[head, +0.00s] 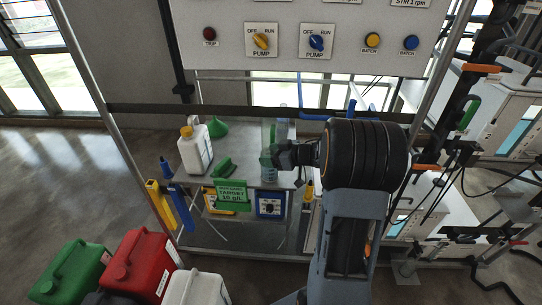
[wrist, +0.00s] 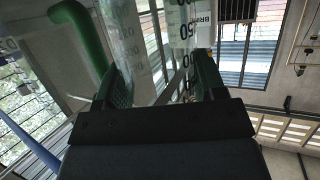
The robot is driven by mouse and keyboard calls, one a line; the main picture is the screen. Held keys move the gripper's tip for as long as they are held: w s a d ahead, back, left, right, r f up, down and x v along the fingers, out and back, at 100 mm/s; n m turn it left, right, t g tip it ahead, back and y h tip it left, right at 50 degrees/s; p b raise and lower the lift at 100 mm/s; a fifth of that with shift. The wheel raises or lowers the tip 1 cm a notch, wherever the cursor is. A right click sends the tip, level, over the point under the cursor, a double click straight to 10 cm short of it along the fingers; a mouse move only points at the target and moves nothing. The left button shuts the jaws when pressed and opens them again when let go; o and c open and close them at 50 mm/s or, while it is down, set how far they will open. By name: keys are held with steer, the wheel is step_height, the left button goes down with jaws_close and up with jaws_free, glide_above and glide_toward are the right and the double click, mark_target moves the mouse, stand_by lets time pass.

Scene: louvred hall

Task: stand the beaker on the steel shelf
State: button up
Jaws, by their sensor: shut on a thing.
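The clear beaker (head: 268,174) is upright between the fingers of my gripper (head: 273,156), in front of the steel shelf's right part. In the wrist view the beaker (wrist: 186,28) shows printed marks, with green finger pads of my gripper (wrist: 160,85) on either side. My gripper is shut on it. The steel shelf (head: 245,136) is a grey metal top under the panel. I cannot tell whether the beaker's base touches the shelf. My wrist and arm hide the area to the right of it.
On the shelf stand a white jug with a yellow cap (head: 196,150), a green funnel (head: 217,128) and a green-handled item (head: 224,168). A green target sign (head: 231,194) is at the front edge. A control panel (head: 350,40) overhangs behind. Red (head: 138,262) and green (head: 72,272) canisters are at lower left.

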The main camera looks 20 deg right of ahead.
steer(key=o, duration=1.4)
steer(key=shift+f, duration=0.1)
steer(key=shift+c, duration=0.2)
